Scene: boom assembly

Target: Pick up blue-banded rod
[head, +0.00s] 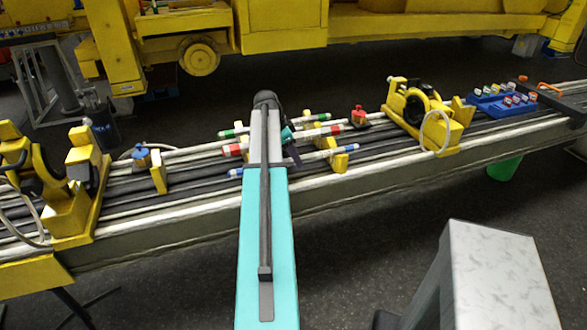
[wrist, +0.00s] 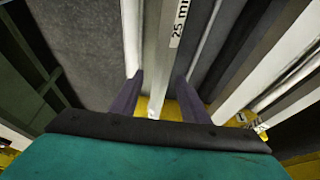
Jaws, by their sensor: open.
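The blue-banded rod (head: 320,156) lies across the rail bench in the head view. Its blue left end shows left of my arm, its right part rests by a yellow holder, and its middle is hidden behind my arm. Red-banded (head: 234,149) and green-banded (head: 232,133) rods lie behind it. My gripper (head: 291,150) is at the rods, its fingers largely hidden there. In the wrist view my gripper (wrist: 160,82) is open, dark fingers apart. A pale bar with a "25 mm" label (wrist: 180,22) runs between and beyond them; I cannot tell whether it is the blue-banded rod.
Yellow clamps stand on the bench at left (head: 80,190) and right (head: 432,120). A blue knob (head: 142,157) and a red knob (head: 359,116) sit on small mounts. A blue tray (head: 505,108) is at the far right. A grey block (head: 495,275) stands at front right.

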